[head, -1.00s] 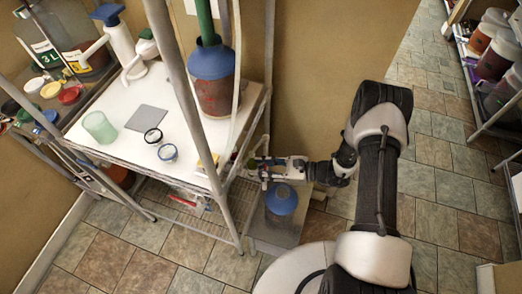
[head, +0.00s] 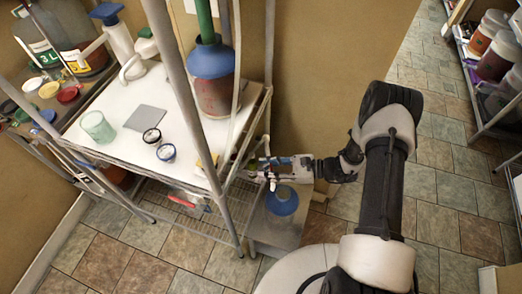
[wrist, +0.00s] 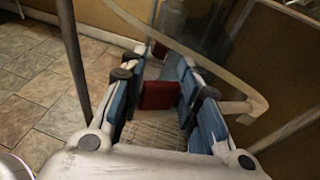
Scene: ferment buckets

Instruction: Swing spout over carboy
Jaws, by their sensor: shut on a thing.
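My gripper (head: 258,172) is beside the white-topped table's front right corner, pointing left. In the wrist view its blue-padded fingers (wrist: 160,105) are shut on a small red block (wrist: 160,95). I cannot tell whether this block is part of the spout. A pale curved tube (wrist: 205,62) arcs past the fingertips to the right; it seems to be the pale tube hanging by the table in the head view (head: 236,90). A clear vessel with a blue top (head: 282,203), apparently the carboy, stands low, just below and right of my gripper.
The white tabletop (head: 180,110) holds a blue-topped vessel of reddish-brown contents (head: 215,80), a green cup (head: 98,127) and small round jars (head: 165,153). Metal posts (head: 180,75) rise at its edge. Another shelf (head: 483,105) stands far right. Tiled floor is open on the right.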

